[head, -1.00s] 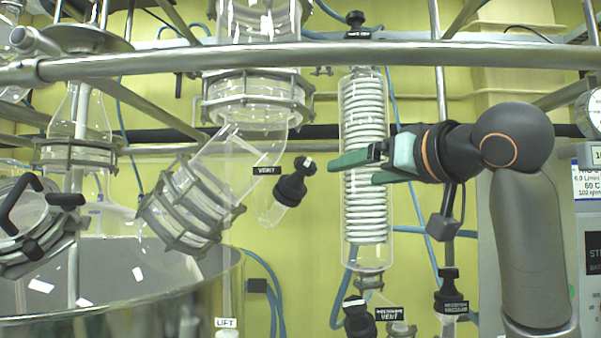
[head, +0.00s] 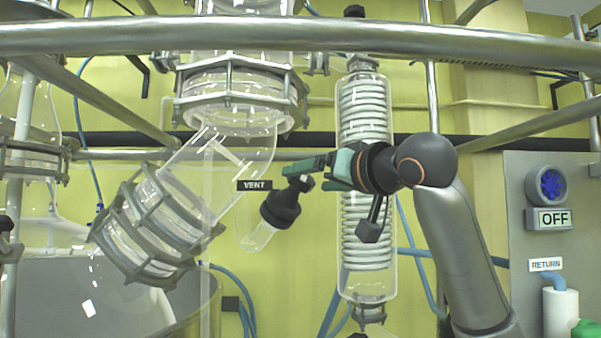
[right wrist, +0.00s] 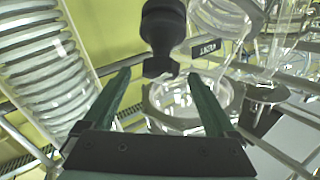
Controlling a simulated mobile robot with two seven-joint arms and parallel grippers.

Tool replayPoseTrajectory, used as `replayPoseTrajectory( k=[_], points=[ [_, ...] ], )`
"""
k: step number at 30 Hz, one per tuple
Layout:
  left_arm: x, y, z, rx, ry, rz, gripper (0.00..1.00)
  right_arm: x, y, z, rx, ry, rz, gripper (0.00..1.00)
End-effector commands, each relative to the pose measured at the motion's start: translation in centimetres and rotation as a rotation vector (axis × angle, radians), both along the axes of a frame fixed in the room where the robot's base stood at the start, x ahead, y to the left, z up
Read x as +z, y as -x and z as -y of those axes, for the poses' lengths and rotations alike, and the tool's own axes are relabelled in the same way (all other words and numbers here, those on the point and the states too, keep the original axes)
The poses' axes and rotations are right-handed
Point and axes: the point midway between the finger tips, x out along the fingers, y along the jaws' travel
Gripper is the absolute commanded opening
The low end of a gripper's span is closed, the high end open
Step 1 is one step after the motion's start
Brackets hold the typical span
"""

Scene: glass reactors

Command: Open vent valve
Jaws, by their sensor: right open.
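The vent valve is a black knob (head: 280,207) on a short clear glass side tube, with a black "VENT" label (head: 254,185) beside it in the head view. It sits tilted, its narrower cap pointing up and right. My right gripper (head: 306,178) is open with green fingers, close to the cap from the right. In the right wrist view, the knob (right wrist: 162,30) hangs at top centre, its cap end lined up between the fingertips of the open gripper (right wrist: 159,76). I cannot tell whether a finger touches it. My left gripper is not in view.
A glass coil condenser (head: 365,245) stands just behind my right gripper. A metal rail (head: 300,36) crosses above. A clamped glass elbow (head: 150,228) is left of the valve.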

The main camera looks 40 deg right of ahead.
Motion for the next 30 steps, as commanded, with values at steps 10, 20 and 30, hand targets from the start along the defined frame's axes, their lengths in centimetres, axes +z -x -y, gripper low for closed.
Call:
replayPoseTrajectory(
  k=[10, 20, 30],
  points=[
    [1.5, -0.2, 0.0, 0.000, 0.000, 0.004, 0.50, 0.0, -4.0, 0.1, 0.000, 0.001, 0.000, 0.92],
    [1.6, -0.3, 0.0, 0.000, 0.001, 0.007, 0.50, 0.0, -4.1, 0.1, 0.001, 0.001, 0.001, 0.88],
    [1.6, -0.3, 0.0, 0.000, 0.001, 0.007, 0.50, 0.0, -4.1, 0.1, 0.001, 0.001, 0.001, 0.50]
  ],
)
